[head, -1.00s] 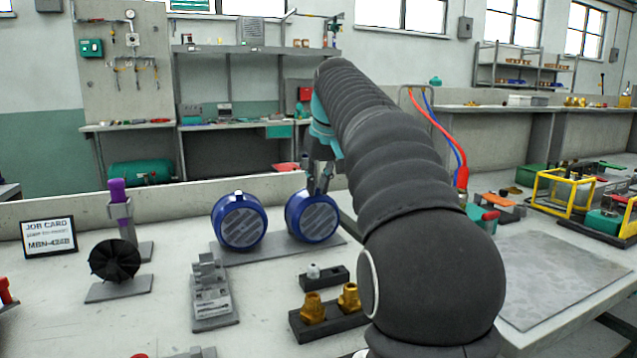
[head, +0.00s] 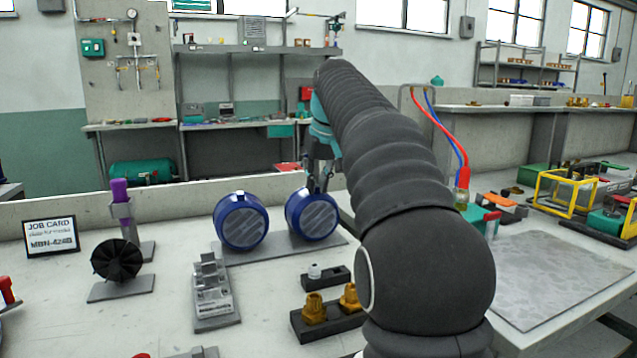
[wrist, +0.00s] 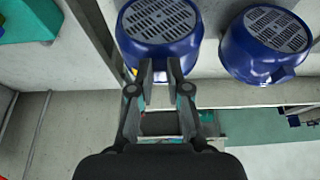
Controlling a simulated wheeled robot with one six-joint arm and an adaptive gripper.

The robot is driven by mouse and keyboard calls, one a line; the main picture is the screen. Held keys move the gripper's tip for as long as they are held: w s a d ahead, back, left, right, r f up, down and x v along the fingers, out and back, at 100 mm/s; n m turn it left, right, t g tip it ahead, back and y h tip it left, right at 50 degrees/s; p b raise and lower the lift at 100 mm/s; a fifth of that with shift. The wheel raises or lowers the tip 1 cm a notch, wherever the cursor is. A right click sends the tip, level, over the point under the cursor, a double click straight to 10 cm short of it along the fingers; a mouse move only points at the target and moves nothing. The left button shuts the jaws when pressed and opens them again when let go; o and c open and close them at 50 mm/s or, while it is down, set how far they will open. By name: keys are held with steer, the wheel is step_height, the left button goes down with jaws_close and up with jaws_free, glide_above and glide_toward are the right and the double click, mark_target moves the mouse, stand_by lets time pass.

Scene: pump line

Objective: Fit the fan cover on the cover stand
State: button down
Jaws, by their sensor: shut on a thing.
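Two blue fan covers with grey slotted grilles stand side by side at the grey base plate (head: 270,252) on the bench: the left cover (head: 240,221) and the right cover (head: 311,215). My gripper (head: 318,191) is at the top of the right cover, shut on its rim. In the wrist view the held cover (wrist: 160,22) is at upper centre, with my fingertips (wrist: 160,72) at its edge. The other cover (wrist: 265,45) is to its right, apart from my fingers. The base plate seems to be the cover stand; the cover's underside contact is hidden.
A black fan (head: 116,260) on a plate and a purple-topped post (head: 121,205) stand left. A grey stepped block (head: 211,295) and brass fittings (head: 314,309) are in front. A grey mat (head: 560,275) at right is clear. My arm hides the middle right.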

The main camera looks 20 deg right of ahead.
steer(key=shift+w, duration=0.8)
steer(key=c, duration=1.1)
jaws_free()
steer(key=shift+o, duration=0.2)
steer(key=shift+r, duration=0.1)
steer(key=shift+v, duration=2.9)
steer(key=shift+s+r, duration=0.1)
steer(key=s+r, duration=0.4)
steer(key=s, duration=1)
steer(key=shift+r, duration=0.2)
